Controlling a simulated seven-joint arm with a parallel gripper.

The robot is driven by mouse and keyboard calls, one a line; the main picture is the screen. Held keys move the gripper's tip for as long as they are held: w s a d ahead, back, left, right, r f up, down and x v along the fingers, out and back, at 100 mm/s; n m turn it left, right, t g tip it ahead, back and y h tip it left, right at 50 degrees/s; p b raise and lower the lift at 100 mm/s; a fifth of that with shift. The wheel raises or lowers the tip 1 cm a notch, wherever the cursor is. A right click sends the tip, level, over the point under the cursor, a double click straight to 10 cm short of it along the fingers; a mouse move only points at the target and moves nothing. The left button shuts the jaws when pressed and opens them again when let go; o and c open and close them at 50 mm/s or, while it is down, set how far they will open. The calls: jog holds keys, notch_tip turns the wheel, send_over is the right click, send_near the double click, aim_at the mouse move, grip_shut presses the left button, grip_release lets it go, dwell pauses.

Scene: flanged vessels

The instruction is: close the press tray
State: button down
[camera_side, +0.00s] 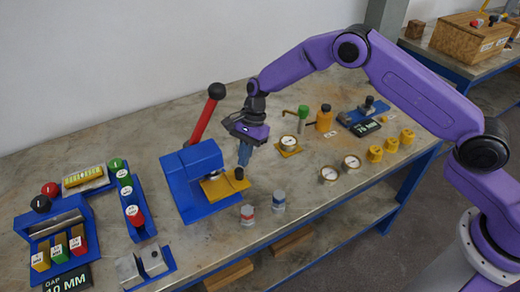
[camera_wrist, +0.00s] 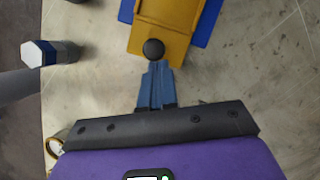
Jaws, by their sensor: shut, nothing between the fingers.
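The press (camera_side: 188,175) is a blue block with a red lever (camera_side: 205,118) ending in a black knob. Its yellow tray (camera_side: 222,186) sticks out of the front over the blue base, with a black knob (camera_side: 239,173) at its outer end. In the wrist view the tray (camera_wrist: 164,25) is at the top, and its knob (camera_wrist: 153,49) is right at my fingertips. My gripper (camera_side: 244,155) points down just beyond the knob, with its blue fingers shut and empty. The fingers also show in the wrist view (camera_wrist: 156,72). I cannot tell whether they touch the knob.
Two small capped vessels, red (camera_side: 247,215) and blue (camera_side: 278,201), stand near the front edge. Blue racks (camera_side: 60,240) with coloured blocks fill the left.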

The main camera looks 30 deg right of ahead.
jog(key=shift+s+a+f, duration=0.1)
jog(key=shift+s+a, duration=0.05)
jog(key=shift+a, duration=0.45)
jog(key=shift+w+d, duration=0.2)
jog(key=shift+d, duration=0.15)
jog(key=d, duration=0.1)
jog(key=w+d, duration=0.1)
jog(key=w+d+r, duration=0.1)
jog(key=shift+d, duration=0.3)
jog(key=v, duration=0.9)
